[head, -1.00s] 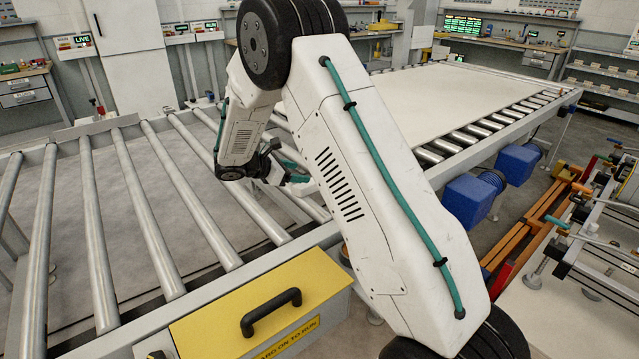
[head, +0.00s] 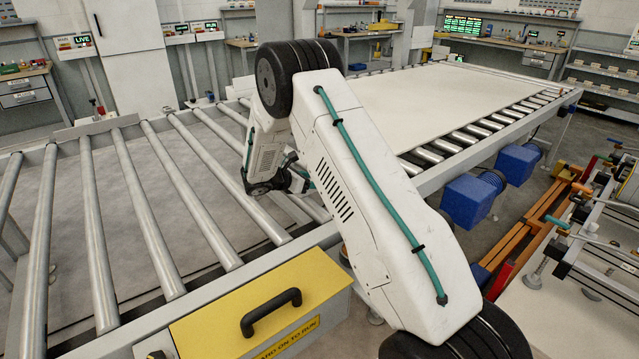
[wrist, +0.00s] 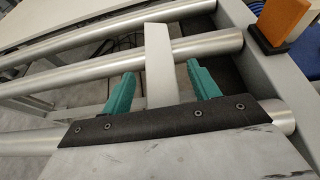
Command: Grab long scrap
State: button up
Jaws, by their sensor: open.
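The long scrap (wrist: 158,48) is a pale flat strip lying across the rollers in the wrist view. It runs away from the camera, and its near end is hidden behind the dark edge of my gripper. My gripper (wrist: 160,72) has two teal fingers, one on each side of the strip, with a visible gap on both sides. It is open. In the head view my gripper is mostly hidden behind my arm, low over the rollers, and I cannot make out the scrap there.
Steel rollers (head: 149,215) span the near conveyor, with open gaps between them. A yellow box with a black handle (head: 224,322) stands at the front. A big pale sheet (head: 440,95) lies on the far rollers. An orange block (wrist: 283,20) stands on the side rail.

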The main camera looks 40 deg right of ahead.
jog(key=c, duration=1.2)
jog(key=shift+o, duration=0.2)
jog(key=shift+r, duration=0.1)
